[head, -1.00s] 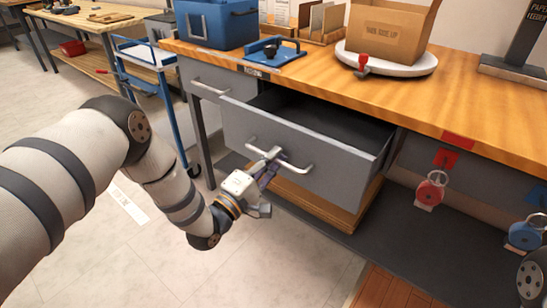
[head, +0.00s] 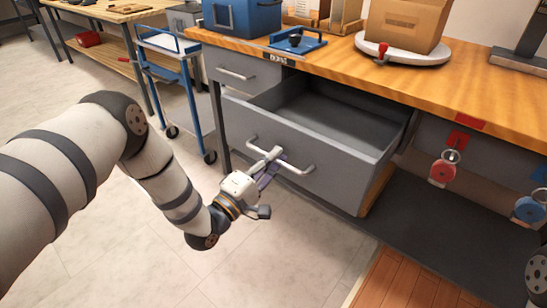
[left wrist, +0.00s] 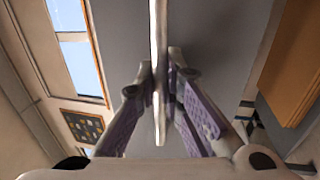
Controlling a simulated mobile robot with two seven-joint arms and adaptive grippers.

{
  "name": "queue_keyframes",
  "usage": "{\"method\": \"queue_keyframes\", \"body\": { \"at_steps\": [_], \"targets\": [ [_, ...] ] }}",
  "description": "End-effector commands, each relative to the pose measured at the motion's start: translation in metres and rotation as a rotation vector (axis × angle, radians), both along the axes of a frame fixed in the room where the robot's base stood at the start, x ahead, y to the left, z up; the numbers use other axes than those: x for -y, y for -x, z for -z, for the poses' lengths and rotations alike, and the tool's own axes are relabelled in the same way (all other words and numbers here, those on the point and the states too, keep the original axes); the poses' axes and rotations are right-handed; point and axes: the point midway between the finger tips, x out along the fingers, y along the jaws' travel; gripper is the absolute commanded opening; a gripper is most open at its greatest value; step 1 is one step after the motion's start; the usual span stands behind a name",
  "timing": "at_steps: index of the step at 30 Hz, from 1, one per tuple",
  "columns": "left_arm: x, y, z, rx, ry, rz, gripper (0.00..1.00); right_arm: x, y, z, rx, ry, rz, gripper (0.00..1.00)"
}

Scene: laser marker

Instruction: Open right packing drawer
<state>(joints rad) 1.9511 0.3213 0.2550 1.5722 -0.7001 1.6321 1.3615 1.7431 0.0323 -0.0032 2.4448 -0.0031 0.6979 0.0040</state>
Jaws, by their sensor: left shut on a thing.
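The grey packing drawer (head: 310,158) under the wooden bench top is pulled well out, and its inside looks empty. A long pale bar handle (head: 292,166) runs across its front. My left gripper (head: 272,160) is shut on the middle of this handle. In the left wrist view the handle (left wrist: 159,60) runs between the two purple-padded fingers (left wrist: 158,95), with the grey drawer front behind it. My right gripper is not in view.
A smaller closed drawer (head: 243,75) sits to the upper left. A blue cart (head: 170,75) stands left of the bench. A cardboard box (head: 405,22) rests on a white turntable (head: 400,53). Floor in front is clear.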

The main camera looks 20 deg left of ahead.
Motion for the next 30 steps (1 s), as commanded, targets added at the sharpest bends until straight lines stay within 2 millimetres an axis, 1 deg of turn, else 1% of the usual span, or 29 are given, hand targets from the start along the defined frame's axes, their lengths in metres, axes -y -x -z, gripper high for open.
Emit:
{"method": "queue_keyframes", "body": {
  "at_steps": [1,2,3,4,12,15,17,24,27,30],
  "targets": [
    [-0.001,0.0,-0.001,0.001,0.0,-0.002,0.0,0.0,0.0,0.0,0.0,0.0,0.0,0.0],
    [-0.001,0.0,-0.001,0.001,0.0,-0.002,0.13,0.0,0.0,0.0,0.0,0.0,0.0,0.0],
    [-0.001,-0.001,-0.001,0.001,0.0,-0.002,0.22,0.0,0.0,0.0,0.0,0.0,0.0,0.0],
    [0.0,0.0,-0.001,0.001,0.0,-0.001,0.29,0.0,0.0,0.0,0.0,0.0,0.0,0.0],
    [0.0,0.0,0.0,0.0,-0.001,-0.001,0.3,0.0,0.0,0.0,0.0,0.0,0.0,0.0],
    [-0.003,0.006,0.002,-0.001,0.0,-0.001,0.3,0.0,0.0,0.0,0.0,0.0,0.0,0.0],
    [-0.006,0.016,0.005,-0.004,-0.001,0.0,0.3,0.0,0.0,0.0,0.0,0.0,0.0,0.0],
    [-0.028,0.076,0.017,-0.004,0.0,-0.003,0.3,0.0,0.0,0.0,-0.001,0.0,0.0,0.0],
    [-0.035,0.095,0.021,-0.003,-0.001,-0.002,0.3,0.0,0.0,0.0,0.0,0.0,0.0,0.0],
    [-0.039,0.106,0.023,-0.001,0.0,-0.002,0.3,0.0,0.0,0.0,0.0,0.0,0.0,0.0]
  ]
}}
